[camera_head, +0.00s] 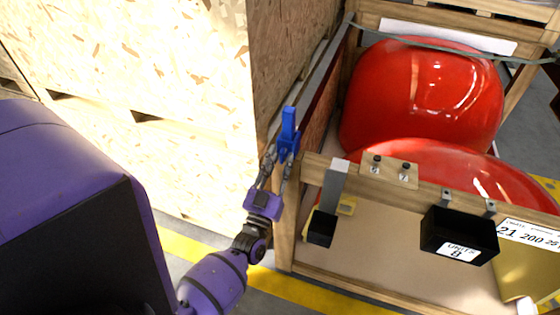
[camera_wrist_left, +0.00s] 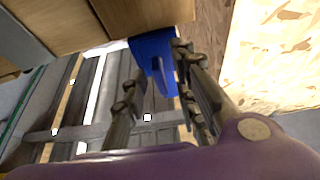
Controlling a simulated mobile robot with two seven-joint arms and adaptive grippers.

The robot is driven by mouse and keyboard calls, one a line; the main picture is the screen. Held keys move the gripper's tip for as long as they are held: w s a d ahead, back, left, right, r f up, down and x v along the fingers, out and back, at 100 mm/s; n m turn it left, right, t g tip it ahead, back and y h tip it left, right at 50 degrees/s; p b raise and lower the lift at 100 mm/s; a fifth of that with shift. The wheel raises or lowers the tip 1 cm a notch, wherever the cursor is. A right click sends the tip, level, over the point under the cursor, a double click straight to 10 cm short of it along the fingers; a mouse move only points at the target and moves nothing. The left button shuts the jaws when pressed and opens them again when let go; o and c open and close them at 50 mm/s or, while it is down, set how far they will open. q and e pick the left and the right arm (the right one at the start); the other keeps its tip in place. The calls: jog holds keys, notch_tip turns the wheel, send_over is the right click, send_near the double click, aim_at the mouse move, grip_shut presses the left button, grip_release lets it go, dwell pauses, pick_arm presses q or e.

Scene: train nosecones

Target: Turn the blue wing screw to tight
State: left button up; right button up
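The blue wing screw (camera_head: 288,133) is at the corner post of the wooden crate, with a tall upright part and a wider block below. It also shows in the left wrist view (camera_wrist_left: 152,48), top middle, against the wood. My left gripper (camera_head: 279,157) reaches up to it from below. Its fingers are spread, one on each side of the screw's lower part, which they partly hide. In the left wrist view the gripper (camera_wrist_left: 155,70) has a clear gap between its fingers. I cannot tell whether either finger touches the screw. My right gripper is not in view.
The open crate (camera_head: 300,262) holds red nosecones (camera_head: 425,95). A black box (camera_head: 459,236), a small black block (camera_head: 321,229) and a plate with two knobs (camera_head: 389,171) are on its front. A tall chipboard crate (camera_head: 130,70) stands left, close to the screw.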

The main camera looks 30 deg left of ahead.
pick_arm(q)
jog(key=v, duration=1.2)
jog(key=shift+w+f, duration=0.1)
jog(key=d+f+m+g+h, duration=0.2)
jog(key=d+f+g+h, duration=0.4)
jog(key=f, duration=0.5)
jog(key=s+d+f+g, duration=0.1)
jog(key=s+f+g, duration=0.2)
jog(key=s, duration=0.6)
jog(key=s+d+f+g+p, duration=0.1)
jog(key=s+d+f+g, duration=0.1)
jog(key=s, duration=0.7)
jog(key=shift+s+d+f+m+g+y, duration=0.2)
jog(key=shift+d+f+m+g+y, duration=0.15)
jog(key=shift+f+g, duration=0.55)
jog(key=shift+r, duration=0.2)
